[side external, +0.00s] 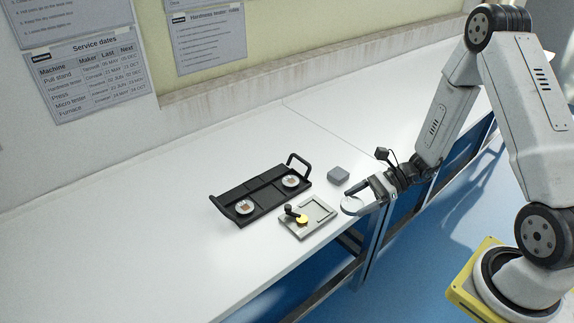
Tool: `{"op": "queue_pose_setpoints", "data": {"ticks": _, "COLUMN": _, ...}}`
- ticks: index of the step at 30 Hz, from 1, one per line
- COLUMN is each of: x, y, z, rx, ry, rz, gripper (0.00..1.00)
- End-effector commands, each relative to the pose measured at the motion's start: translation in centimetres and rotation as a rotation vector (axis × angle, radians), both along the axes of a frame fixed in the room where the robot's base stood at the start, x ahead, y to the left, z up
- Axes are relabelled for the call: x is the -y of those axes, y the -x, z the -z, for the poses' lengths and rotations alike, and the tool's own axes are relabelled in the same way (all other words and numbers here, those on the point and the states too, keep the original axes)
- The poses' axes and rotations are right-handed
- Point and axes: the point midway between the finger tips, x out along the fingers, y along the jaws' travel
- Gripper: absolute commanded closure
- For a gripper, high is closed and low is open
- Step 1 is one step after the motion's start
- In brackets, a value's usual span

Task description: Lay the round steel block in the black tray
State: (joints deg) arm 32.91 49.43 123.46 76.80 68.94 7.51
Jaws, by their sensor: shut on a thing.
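The round steel block (353,206) is a flat, pale grey disc held at the tip of my gripper (365,199). My gripper is shut on it near the front edge of the bench, and the disc lies roughly flat. Whether it touches the bench cannot be told. The black tray (266,198) lies on the bench to the left of my gripper. It has a raised handle at its right end and low dividers. Two round pale pieces with brownish centres sit in it, one near the left end (244,207) and one near the right end (290,181).
A grey metal plate (320,211) with a black knob and a yellow disc (302,218) lies between the tray and my gripper, near the front edge. A small grey block (338,175) lies behind my gripper. The white bench (150,225) is clear to the left.

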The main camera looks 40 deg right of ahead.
Motion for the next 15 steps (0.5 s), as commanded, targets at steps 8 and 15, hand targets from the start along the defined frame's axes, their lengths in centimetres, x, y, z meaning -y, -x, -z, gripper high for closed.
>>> {"op": "queue_pose_setpoints", "data": {"ticks": 8, "x": 0.1, "y": -3.7, "z": 1.7, "rx": 0.002, "ry": -0.001, "rz": -0.003, "gripper": 1.0}}
{"op": "queue_pose_setpoints", "data": {"ticks": 15, "x": 0.3, "y": -7.0, "z": 3.2, "rx": 0.001, "ry": -0.001, "rz": -0.003, "gripper": 1.0}}
